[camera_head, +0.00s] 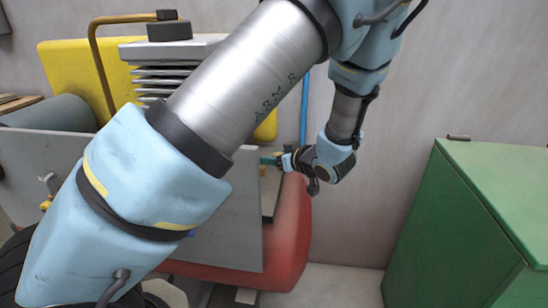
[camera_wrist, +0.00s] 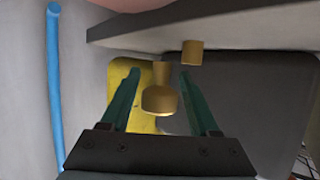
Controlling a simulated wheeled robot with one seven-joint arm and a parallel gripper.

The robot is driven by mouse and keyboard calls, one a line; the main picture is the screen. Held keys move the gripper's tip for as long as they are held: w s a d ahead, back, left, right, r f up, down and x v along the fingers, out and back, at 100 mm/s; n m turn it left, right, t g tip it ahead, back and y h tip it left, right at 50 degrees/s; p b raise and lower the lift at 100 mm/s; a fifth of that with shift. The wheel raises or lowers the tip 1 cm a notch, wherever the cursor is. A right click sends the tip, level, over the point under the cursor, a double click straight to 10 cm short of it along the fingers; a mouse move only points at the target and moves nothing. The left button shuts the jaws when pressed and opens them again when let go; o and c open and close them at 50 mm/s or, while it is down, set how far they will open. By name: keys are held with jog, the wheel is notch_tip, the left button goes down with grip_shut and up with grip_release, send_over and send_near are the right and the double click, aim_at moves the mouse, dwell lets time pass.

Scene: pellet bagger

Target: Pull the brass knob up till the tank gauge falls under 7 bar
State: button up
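The brass knob (camera_wrist: 160,98) shows in the wrist view as a rounded cap on a narrower stem. It lies between the two green fingers of my gripper (camera_wrist: 160,79), which are apart with a gap visible on each side of the knob. I cannot tell its exact depth between the fingers. In the head view my gripper (camera_head: 270,160) is small, beside the grey panel above the red tank (camera_head: 291,235). The knob is not distinguishable there. No tank gauge face is visible in either view.
A second short brass cylinder (camera_wrist: 192,52) sits beside the knob, by a grey ledge (camera_wrist: 240,30). A blue pipe (camera_wrist: 55,90) runs along the wall at left. A green cabinet (camera_head: 470,220) stands at the right in the head view, with bare wall between.

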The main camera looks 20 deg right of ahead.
grip_shut()
jog(key=shift+r, duration=0.2)
dwell(0.3)
jog(key=shift+r+p, duration=0.65)
jog(key=shift+p, duration=0.3)
jog(key=shift+w+r, duration=0.1)
dwell(0.4)
jog(key=shift+o, duration=1.2)
grip_release()
jog(key=v, duration=1.1)
jog(key=shift+f, duration=0.25)
